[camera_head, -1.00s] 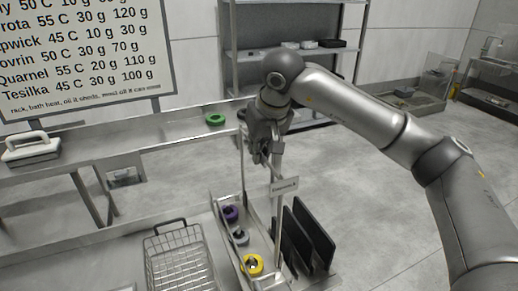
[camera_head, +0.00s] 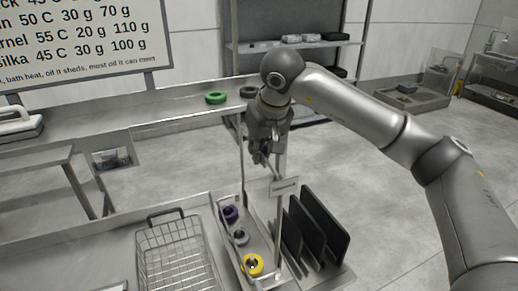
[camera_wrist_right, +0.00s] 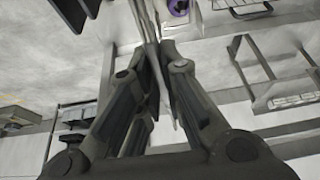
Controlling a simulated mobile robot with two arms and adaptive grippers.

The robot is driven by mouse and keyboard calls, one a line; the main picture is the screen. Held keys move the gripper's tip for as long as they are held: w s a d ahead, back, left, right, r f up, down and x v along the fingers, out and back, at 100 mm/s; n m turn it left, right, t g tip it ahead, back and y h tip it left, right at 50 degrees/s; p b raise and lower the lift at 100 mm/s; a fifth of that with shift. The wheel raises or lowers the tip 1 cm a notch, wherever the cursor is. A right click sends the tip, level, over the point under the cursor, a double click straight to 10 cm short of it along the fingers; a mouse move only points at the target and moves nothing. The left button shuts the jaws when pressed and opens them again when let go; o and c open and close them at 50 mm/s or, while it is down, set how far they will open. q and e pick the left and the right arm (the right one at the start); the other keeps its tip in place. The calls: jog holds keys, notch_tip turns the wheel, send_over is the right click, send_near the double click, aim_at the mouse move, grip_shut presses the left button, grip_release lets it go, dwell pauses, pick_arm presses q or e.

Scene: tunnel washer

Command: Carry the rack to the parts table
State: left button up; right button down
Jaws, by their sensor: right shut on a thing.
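The rack (camera_head: 224,242) is a narrow metal tray with a tall handle and a small label plate. It holds a purple ring (camera_head: 229,213), a grey ring (camera_head: 240,237) and a yellow ring (camera_head: 252,264). My right gripper (camera_head: 262,160) is shut on the top bar of the handle, above the tray. In the right wrist view the fingers (camera_wrist_right: 153,48) close on a thin bar. I cannot tell whether the tray touches the surface below. No table is marked as the parts table. My left gripper is out of view.
A wire basket (camera_head: 168,245) stands left of the rack, and dark upright plates (camera_head: 318,228) stand close on its right. A long bench (camera_head: 150,119) behind bears a green ring (camera_head: 215,98) and a dark ring. Open floor (camera_head: 385,160) lies to the right.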

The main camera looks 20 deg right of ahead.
jog(key=shift+f+b, duration=0.75)
jog(key=shift+f, duration=0.15)
jog(key=shift+f+b, duration=1.25)
jog(key=shift+f, duration=0.7)
jog(key=shift+s+r, duration=0.1)
jog(key=shift+a+f+b, duration=0.1)
jog(key=shift+f+b, duration=0.4)
jog(key=shift+f, duration=0.1)
